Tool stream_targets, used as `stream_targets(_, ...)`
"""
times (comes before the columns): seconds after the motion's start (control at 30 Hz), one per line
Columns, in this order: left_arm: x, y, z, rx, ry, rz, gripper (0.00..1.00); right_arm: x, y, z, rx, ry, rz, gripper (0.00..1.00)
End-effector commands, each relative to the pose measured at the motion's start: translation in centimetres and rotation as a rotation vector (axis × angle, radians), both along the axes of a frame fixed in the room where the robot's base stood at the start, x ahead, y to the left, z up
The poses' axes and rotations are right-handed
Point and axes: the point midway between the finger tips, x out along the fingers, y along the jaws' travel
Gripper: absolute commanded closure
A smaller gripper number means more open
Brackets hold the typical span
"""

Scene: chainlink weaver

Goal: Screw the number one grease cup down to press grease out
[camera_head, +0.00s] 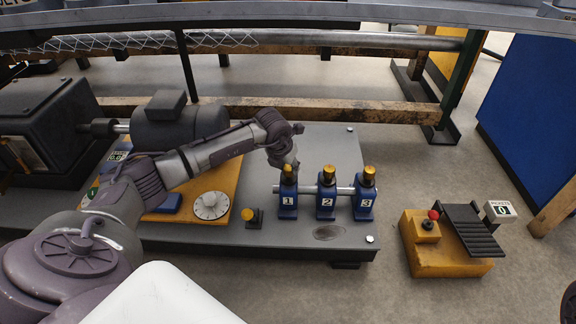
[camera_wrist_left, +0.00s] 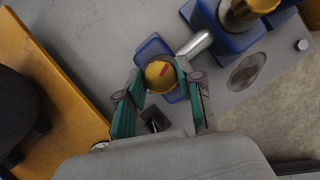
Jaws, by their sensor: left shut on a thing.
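Three blue bearing blocks stand in a row on the grey base plate, each topped by a brass grease cup, on a steel shaft. Block one (camera_head: 287,203) is leftmost, and its grease cup (camera_head: 289,172) is partly covered by my left gripper (camera_head: 284,164), which reaches down from above. In the left wrist view, my left gripper (camera_wrist_left: 158,88) has its green-padded fingers shut on the yellow cup (camera_wrist_left: 160,76), which has a red mark on top. Grease cup two (camera_head: 327,173) and grease cup three (camera_head: 369,174) stand free to the right. My right gripper is not in view.
A yellow push button (camera_head: 248,214) and a white dial (camera_head: 210,206) are left of the blocks. A motor (camera_head: 178,127) stands behind. A yellow pedal box (camera_head: 440,256) with a red-topped knob and a counter sign are on the floor at right. A dark grease patch (camera_head: 329,233) marks the plate.

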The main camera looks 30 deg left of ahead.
Motion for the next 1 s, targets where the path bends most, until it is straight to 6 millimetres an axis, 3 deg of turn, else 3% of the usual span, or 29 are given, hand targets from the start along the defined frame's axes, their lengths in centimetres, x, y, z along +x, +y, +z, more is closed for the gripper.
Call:
stream_targets(0.47, -0.1, 0.2, 0.1, 0.0, 0.003, -0.124, 0.99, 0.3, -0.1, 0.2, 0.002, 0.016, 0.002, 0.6)
stream_targets(1.0, 0.1, 0.3, 0.0, -0.003, 0.001, -0.607, 0.98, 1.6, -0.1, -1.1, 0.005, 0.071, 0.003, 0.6)
